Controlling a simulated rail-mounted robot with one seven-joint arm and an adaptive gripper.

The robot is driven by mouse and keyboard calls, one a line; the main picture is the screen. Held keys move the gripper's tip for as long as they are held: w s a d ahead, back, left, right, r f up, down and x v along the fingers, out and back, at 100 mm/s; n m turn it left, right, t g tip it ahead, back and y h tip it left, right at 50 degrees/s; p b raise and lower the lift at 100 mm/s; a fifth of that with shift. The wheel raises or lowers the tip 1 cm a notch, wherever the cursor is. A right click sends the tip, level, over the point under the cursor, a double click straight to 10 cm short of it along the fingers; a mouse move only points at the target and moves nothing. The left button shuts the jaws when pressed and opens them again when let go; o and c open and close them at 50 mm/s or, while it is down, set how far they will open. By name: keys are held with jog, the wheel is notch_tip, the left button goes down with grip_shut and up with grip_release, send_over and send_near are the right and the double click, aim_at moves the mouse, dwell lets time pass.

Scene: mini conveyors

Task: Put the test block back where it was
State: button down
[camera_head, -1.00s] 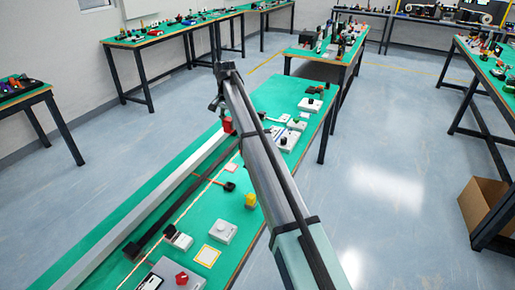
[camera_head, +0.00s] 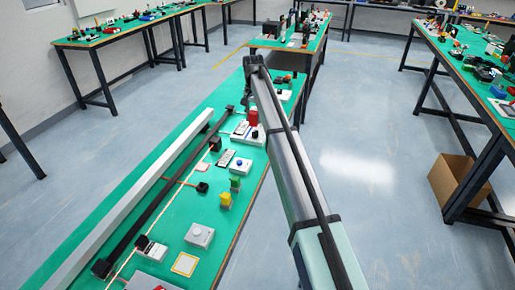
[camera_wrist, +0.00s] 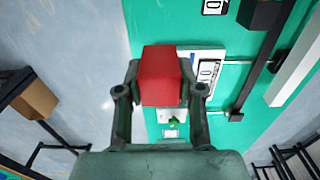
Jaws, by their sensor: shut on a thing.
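A red block (camera_wrist: 161,76) is held between the two fingers of my gripper (camera_wrist: 160,92) in the wrist view. The same red block (camera_head: 253,117) shows below the end of my arm in the head view, over the far part of the green bench (camera_head: 120,235). My gripper is shut on it. A white device (camera_wrist: 206,70) with a display lies beneath and beside the block in the wrist view. Whether the block touches anything below is hard to tell.
A grey box with a knob (camera_head: 200,235) is nearer. A long dark conveyor (camera_head: 165,195) and a pale rail (camera_head: 130,200) run along the left.

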aim_at(254, 123)
notch_tip(254, 123, down, 16)
jog(key=shift+f+p, duration=0.1)
jog(key=shift+p, duration=0.9)
jog(key=c, duration=0.7)
grip_release()
jog(key=shift+f, duration=0.1)
notch_tip(254, 123, up, 12)
jog(key=shift+r+b, duration=0.2)
jog(key=shift+b, duration=0.85)
